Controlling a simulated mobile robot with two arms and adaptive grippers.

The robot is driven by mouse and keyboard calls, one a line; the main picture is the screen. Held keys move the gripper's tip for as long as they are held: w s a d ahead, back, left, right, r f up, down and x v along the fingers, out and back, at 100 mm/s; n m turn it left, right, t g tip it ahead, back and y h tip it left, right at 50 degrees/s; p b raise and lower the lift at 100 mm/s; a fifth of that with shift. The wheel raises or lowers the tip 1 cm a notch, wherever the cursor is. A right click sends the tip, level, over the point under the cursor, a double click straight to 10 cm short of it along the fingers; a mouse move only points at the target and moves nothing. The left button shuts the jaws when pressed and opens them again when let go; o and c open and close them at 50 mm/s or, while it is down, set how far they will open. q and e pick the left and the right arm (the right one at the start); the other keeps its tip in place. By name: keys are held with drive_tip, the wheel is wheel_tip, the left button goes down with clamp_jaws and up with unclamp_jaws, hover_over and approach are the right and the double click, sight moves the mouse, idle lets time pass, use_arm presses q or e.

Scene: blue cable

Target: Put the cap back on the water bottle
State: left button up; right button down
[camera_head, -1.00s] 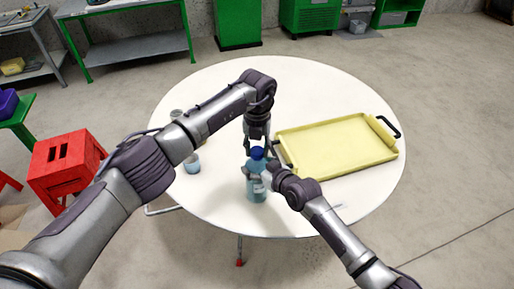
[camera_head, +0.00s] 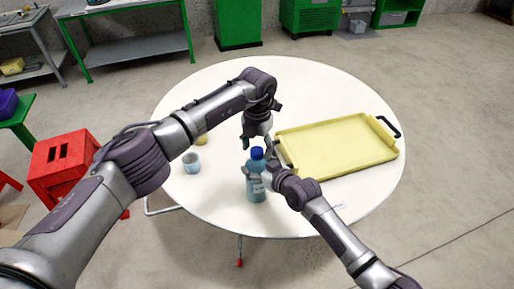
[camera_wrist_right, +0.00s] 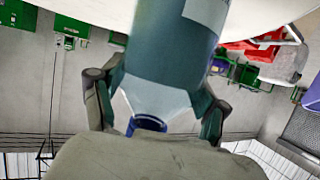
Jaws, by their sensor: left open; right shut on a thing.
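The teal water bottle (camera_head: 256,186) stands upright near the front of the round white table. The blue cap (camera_head: 257,153) sits on its top. My right gripper (camera_head: 257,177) is shut around the upper part of the bottle, coming from the right. In the right wrist view, its fingers are on both sides of the bottle (camera_wrist_right: 172,50), with the blue cap (camera_wrist_right: 147,124) between them. My left gripper (camera_head: 250,140) is open and empty, just above and behind the cap, apart from it.
A yellow tray (camera_head: 335,146) with dark handles lies on the right of the white table (camera_head: 330,90). A small light-blue cup (camera_head: 191,163) stands at the left, with a yellowish thing (camera_head: 202,140) partly hidden behind my left arm. The table's back is clear.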

use_arm(q)
drive_tip(key=shift+r, duration=2)
drive_tip(key=shift+c, duration=0.3)
wheel_tip(320, 180, up, 4)
drive_tip(key=shift+f+n, duration=0.2)
drive_tip(key=shift+n, duration=0.1)
drive_tip(key=shift+f, duration=0.15)
drive_tip(key=shift+f, duration=3.95)
drive_tip(key=shift+c, duration=0.2)
clamp_jaws()
